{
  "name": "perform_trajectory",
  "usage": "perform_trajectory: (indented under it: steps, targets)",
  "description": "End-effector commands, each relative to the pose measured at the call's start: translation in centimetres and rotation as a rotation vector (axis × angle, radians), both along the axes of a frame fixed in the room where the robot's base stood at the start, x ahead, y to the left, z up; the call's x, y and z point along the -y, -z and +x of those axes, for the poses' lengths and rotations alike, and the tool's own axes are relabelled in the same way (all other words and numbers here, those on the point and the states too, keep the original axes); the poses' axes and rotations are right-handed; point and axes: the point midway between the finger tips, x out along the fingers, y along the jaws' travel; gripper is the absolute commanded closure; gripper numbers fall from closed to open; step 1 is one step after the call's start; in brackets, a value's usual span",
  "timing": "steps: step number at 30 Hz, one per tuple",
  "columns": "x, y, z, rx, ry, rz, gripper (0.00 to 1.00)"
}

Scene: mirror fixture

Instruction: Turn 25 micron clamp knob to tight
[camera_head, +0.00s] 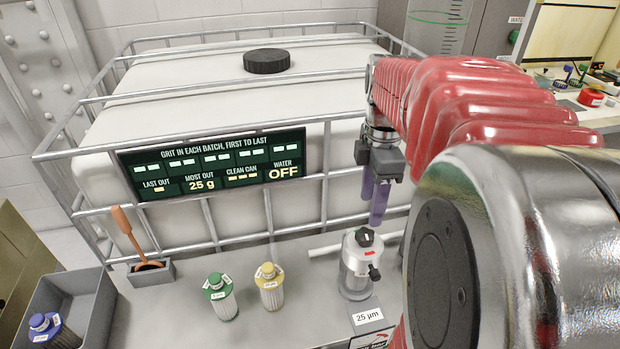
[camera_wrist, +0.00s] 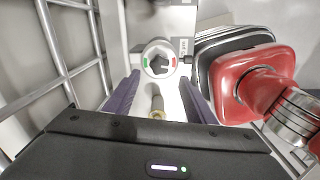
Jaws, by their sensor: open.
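The 25 µm filter housing (camera_head: 358,272) stands upright on the grey bench, with a clear body and a label in front. A black knob (camera_head: 364,238) sits on its top, with a red mark beside it. In the wrist view this black knob (camera_wrist: 160,62) sits on a white round face with green at left and red at right. A smaller black fitting (camera_head: 374,272) sticks out of the housing's side. My gripper (camera_head: 376,215) has purple fingers, pointing down above and behind the housing. In the wrist view my gripper (camera_wrist: 160,92) is open, its fingers apart and not touching the knob.
A green-topped cartridge (camera_head: 219,297) and a yellow-topped one (camera_head: 269,287) stand left of the housing. A blue-topped one (camera_head: 48,328) is in a grey bin (camera_head: 88,300). Behind is a caged white tank (camera_head: 230,95) with a sign (camera_head: 213,165) reading water OFF. A brass-tipped piece (camera_wrist: 157,106) shows between my fingers.

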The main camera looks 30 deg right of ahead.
Motion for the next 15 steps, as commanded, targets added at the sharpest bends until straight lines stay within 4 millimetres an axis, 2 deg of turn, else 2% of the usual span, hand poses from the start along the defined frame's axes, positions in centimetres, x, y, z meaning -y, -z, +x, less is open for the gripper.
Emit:
perform_trajectory:
  steps: [15]
  targets:
    - [0.0,7.8,-0.1,-0.002,0.001,0.001,0.50]
